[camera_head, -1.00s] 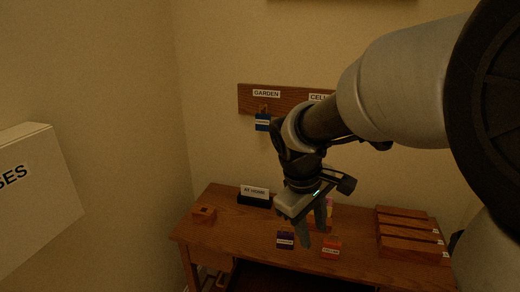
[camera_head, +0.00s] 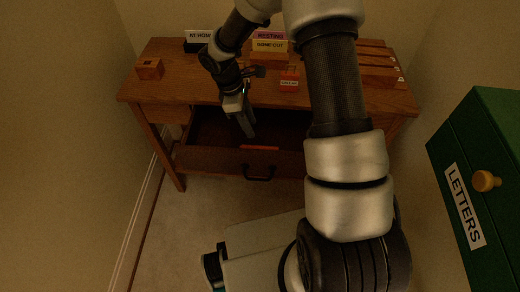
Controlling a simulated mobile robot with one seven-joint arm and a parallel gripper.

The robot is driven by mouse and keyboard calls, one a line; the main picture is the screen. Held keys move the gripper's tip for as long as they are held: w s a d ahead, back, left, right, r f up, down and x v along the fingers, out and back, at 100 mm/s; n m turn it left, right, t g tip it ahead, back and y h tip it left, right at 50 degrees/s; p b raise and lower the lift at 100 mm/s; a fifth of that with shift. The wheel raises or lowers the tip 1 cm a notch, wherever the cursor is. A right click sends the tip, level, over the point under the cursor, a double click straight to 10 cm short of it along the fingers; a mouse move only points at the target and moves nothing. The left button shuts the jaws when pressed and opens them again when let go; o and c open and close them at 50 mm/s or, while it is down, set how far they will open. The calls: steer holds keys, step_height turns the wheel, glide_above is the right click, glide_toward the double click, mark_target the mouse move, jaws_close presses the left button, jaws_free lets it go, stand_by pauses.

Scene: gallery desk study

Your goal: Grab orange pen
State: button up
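The orange pen (camera_head: 259,147) shows as a thin orange strip lying sideways in the open desk drawer (camera_head: 215,158), close to its front panel. My gripper (camera_head: 247,130) points down into the drawer, just behind and slightly left of the pen in the picture. Its fingers look close together, and I cannot make out a gap between them. No contact with the pen is visible. The drawer's inside is dark, so depth is hard to judge.
The drawer has a dark handle (camera_head: 258,173). A green LETTERS box (camera_head: 490,130) stands at right.

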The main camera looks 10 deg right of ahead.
glide_above(259, 147)
steer(key=w+a, duration=0.1)
steer(key=a, duration=0.1)
steer(key=x, duration=0.4)
steer(key=shift+w+a+f+b, duration=0.15)
steer(key=shift+w+a+b, duration=0.1)
steer(key=shift+b, duration=0.05)
steer(key=x, duration=0.1)
steer(key=b+x, duration=0.1)
steer(key=x, duration=0.3)
steer(key=shift+s, duration=0.3)
steer(key=shift+a, duration=0.1)
jaws_close()
